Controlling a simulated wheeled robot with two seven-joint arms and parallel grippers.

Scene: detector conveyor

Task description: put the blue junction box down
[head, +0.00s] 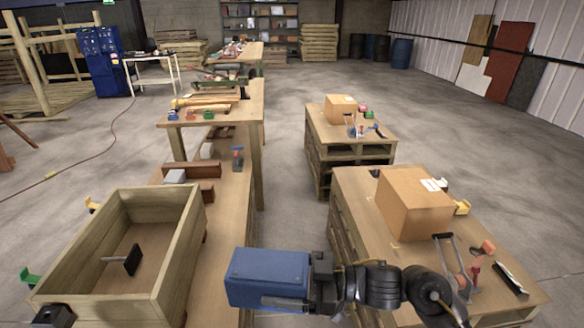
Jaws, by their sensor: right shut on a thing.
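The blue junction box (266,274) is a boxy blue block at the bottom centre of the head view. My right gripper (300,288), its arm coming in from the right, is shut on the box's right side. One finger shows along the box's lower front edge; the other is hidden. The box is in front of the gap between the left bench and the right table; I cannot tell its height exactly. A dark piece (55,316) at the bottom left edge looks like part of my left gripper; its jaws cannot be made out.
A wooden crate (180,240) holding a black T-shaped item (126,260) stands on the left bench (232,200). The right table (362,184) bears a cardboard box (412,205), an orange-handled tool (476,265) and a black item (511,279). Bare tabletop shows between them.

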